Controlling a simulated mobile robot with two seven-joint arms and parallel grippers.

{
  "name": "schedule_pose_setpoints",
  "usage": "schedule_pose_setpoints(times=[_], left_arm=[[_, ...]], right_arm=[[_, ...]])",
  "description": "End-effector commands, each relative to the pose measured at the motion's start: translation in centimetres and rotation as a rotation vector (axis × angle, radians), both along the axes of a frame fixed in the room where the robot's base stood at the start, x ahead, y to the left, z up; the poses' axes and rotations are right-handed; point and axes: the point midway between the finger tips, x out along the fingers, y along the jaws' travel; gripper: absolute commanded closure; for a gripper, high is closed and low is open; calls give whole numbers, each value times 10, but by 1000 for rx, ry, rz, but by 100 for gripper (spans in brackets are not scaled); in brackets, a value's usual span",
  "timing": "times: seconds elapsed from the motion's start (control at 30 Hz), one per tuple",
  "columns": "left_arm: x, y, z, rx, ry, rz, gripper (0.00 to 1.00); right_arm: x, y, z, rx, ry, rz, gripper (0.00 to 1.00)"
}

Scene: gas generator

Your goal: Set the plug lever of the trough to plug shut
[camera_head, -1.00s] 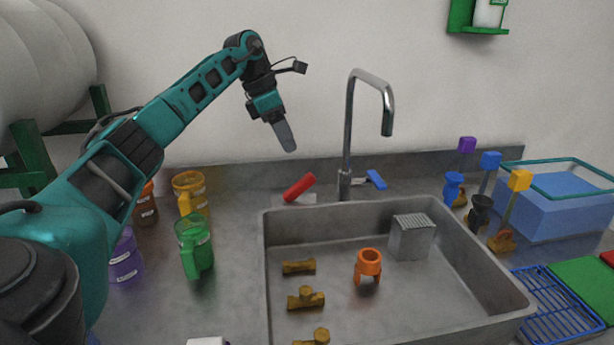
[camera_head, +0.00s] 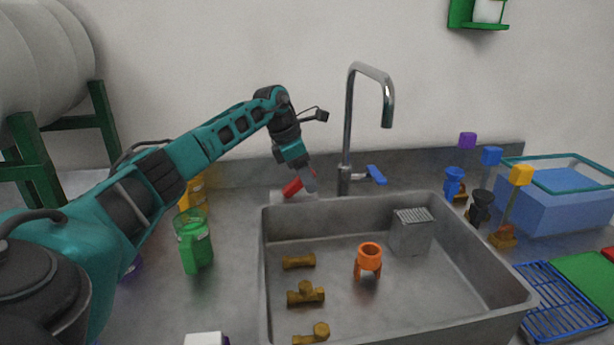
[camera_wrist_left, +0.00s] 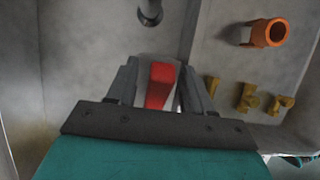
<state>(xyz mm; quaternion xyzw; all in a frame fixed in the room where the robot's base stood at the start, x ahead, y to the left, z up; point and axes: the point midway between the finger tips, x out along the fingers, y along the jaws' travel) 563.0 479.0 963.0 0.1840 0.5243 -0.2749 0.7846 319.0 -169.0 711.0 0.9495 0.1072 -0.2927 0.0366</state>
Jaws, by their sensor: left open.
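The red plug lever (camera_head: 292,187) sits on a pale base (camera_head: 278,197) behind the back-left rim of the trough (camera_head: 350,215). It is tilted, with its upper end to the right, partly hidden by a finger in the head view. My left gripper (camera_head: 312,186) points down at the lever. In the left wrist view the open fingers (camera_wrist_left: 160,70) stand on either side of the red lever (camera_wrist_left: 160,86), with gaps visible. I cannot tell whether either finger touches it. My right gripper is not in view.
The tall faucet (camera_head: 347,130) with a blue handle (camera_head: 376,174) stands right of the lever. The trough holds brass fittings (camera_head: 305,294), an orange ring piece (camera_head: 369,259) and a grey block (camera_head: 411,232). A green mug (camera_head: 194,242) stands to the left.

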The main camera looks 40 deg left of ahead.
Motion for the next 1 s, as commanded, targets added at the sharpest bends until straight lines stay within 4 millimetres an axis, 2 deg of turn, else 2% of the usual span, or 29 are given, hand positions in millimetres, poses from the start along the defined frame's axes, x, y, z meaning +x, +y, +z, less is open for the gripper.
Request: schedule_pose_setpoints(times=[0.13, 0.63, 1.0], left_arm=[[0, 0, 0, 0, 0, 0, 51], [0, 0, 0, 0, 0, 0, 99], [0, 0, 1, -1, -1, 0, 100]], right_arm=[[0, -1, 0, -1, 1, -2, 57], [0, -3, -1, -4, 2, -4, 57], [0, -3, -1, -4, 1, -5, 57]])
